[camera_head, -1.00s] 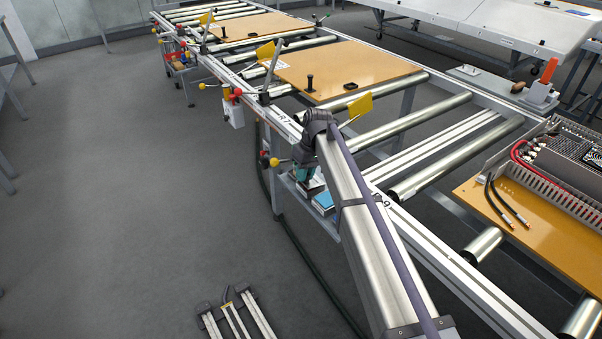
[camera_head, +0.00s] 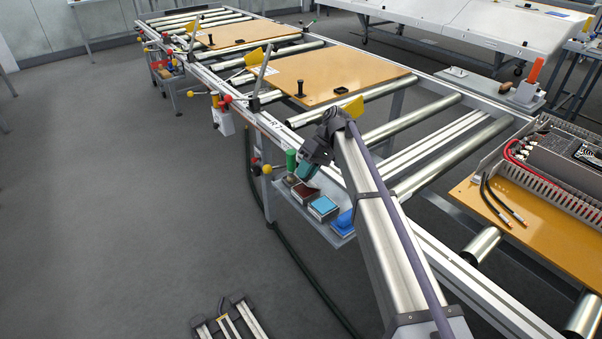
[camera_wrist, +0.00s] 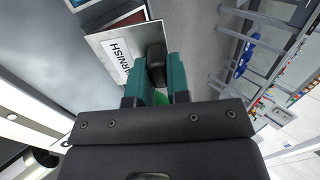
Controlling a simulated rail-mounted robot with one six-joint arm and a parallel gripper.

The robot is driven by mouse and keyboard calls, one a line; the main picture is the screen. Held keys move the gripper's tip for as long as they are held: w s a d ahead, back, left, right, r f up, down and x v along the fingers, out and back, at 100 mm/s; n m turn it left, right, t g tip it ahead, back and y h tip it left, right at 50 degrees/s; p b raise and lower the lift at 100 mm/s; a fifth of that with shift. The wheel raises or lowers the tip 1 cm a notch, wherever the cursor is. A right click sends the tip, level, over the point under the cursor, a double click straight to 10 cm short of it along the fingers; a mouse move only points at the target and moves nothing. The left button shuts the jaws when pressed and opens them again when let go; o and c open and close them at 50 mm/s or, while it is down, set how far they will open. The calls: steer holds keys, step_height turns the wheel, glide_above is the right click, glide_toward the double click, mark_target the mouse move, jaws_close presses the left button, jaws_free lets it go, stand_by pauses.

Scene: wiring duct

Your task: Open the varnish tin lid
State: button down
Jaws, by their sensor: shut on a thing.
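My gripper (camera_head: 307,172) is over the small shelf on the rail's near side. In the wrist view its two teal fingers (camera_wrist: 158,82) are closed on a black knob or handle (camera_wrist: 156,62). Beside the knob is a grey plate (camera_wrist: 99,41) with a white label (camera_wrist: 118,60) whose readable letters end in "RNISH". A dark red surface (camera_wrist: 130,17) shows next to the plate. In the head view a dark red tin (camera_head: 304,193) stands on the shelf just below my gripper. I cannot tell whether the plate is a raised lid.
A teal-topped tin (camera_head: 322,206) and a blue item (camera_head: 342,221) share the shelf (camera_head: 318,227). Rollers and a brown board (camera_head: 330,72) lie beyond. Floor to the left is clear.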

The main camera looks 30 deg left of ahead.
steer(key=c, duration=1.1)
jaws_free()
steer(key=p+v, duration=0.8)
steer(key=v, duration=0.2)
steer(key=shift+w+d+r, duration=0.15)
steer(key=shift+w+r, duration=0.05)
steer(key=shift+r, duration=0.1)
